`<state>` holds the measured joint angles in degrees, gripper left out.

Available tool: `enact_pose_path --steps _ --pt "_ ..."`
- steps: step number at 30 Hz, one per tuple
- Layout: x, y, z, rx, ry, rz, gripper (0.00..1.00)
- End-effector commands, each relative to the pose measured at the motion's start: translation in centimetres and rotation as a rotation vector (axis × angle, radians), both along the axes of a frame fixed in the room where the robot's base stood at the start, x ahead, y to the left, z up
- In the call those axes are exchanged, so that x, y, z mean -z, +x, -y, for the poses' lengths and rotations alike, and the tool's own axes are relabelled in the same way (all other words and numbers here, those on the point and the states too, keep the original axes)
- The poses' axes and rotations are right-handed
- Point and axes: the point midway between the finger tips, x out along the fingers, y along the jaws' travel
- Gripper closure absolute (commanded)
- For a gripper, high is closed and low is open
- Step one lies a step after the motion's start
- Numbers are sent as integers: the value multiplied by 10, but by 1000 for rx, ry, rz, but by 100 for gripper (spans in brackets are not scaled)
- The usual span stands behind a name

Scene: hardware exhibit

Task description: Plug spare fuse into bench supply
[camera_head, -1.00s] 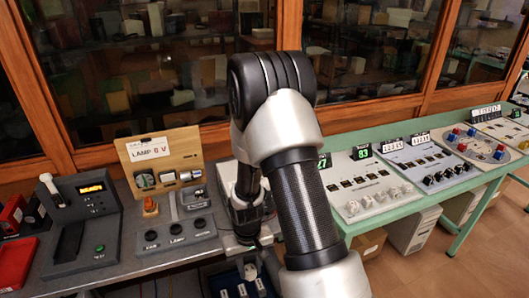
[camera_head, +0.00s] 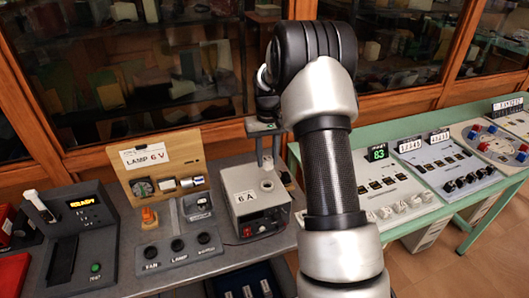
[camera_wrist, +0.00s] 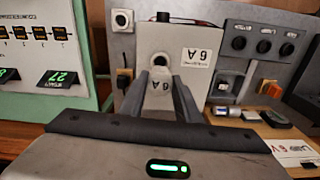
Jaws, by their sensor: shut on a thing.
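The bench supply is a pale grey box (camera_head: 240,187) with a "6 A" label, a red switch and a round fuse socket (camera_head: 266,185) on its top. It also shows upside down in the wrist view (camera_wrist: 188,36), with the socket (camera_wrist: 159,58) just beyond my fingertips. My gripper (camera_head: 267,160) points down above the supply.
Left of the supply stand a fan and lamp panel (camera_head: 178,245), a wooden "LAMP 6 V" board (camera_head: 175,158) and a dark tester (camera_head: 75,235) reading "READY". A green bench (camera_head: 400,160) with panels is on the right. A dark tray (camera_head: 250,283) with labelled pieces sits below the front edge.

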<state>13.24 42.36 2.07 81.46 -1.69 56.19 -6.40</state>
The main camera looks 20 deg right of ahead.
Motion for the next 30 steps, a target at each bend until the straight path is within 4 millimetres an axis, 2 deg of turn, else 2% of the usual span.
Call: enact_pose_path --steps 8,19,30 --pt "17 0 0 0 0 -1 92" --pt "50 0 0 0 0 0 92" --pt "56 0 0 0 0 0 92"
